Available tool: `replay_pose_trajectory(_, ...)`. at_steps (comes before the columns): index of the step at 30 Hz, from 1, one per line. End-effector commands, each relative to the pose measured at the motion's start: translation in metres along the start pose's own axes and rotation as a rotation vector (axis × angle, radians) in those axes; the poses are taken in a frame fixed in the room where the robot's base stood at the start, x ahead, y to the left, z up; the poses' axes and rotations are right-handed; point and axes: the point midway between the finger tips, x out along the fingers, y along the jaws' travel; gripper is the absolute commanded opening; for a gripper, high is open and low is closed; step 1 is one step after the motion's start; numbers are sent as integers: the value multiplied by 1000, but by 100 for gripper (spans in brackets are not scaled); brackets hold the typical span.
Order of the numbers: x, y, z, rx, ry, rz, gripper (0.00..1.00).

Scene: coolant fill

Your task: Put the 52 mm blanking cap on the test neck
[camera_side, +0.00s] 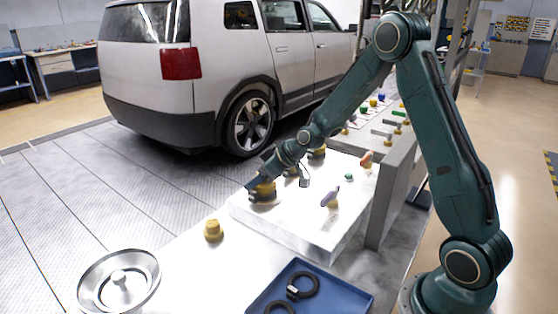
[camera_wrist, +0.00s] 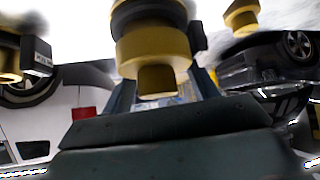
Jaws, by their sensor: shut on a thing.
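My gripper (camera_side: 260,181) points down at the near-left part of the white block and is shut on a yellow blanking cap (camera_wrist: 153,52). In the wrist view the cap's narrow knob is toward my gripper. A black ring and a gold-coloured part, which look like the test neck (camera_wrist: 143,20), lie in line beyond the cap. In the side view the cap (camera_side: 264,188) and what is under it are partly hidden by my gripper. I cannot tell whether the cap is seated or only close to the neck.
Another yellow cap (camera_side: 213,232) stands on the white table left of the block. A blue tray (camera_side: 340,303) with black rings and a silver dish (camera_side: 145,288) are at the front. Other fittings stand on the block (camera_side: 300,228), including a yellow one (camera_side: 316,153) behind my wrist.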

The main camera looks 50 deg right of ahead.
Motion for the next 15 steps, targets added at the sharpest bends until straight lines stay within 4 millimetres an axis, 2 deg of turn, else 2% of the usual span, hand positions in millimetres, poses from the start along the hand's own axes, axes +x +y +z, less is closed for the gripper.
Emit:
replay_pose_trajectory(6, 2, -1, 5, 1, -10, -2, 38)
replay_pose_trajectory(15, -3, -1, 1, 2, -13, -3, 38)
